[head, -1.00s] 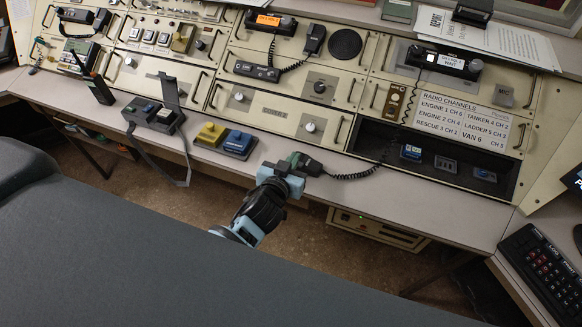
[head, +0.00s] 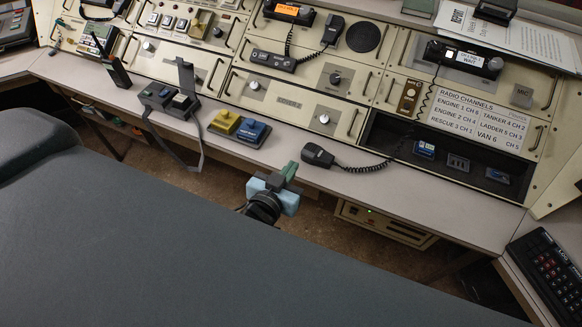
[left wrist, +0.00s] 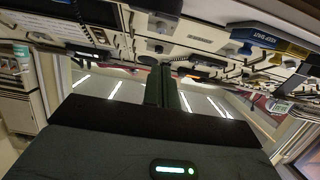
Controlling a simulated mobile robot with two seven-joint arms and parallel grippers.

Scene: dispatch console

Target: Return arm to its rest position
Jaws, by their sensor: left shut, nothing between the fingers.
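My left gripper (head: 287,172) is in front of the desk's front edge in the head view, low in the middle. Its dark green fingers are shut with nothing between them. In the left wrist view the closed fingers (left wrist: 163,88) point up the middle of the picture. A black hand microphone (head: 317,155) with a coiled cord lies on the desk just right of the fingertips, apart from them. My right gripper is not in view.
The grey desk (head: 350,183) carries a yellow pedal (head: 225,122) and a blue pedal (head: 253,133) left of the gripper. A black keyboard (head: 550,270) sits at the right. A black-lined shelf (head: 385,140) is open under the console. Floor shows below the desk edge.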

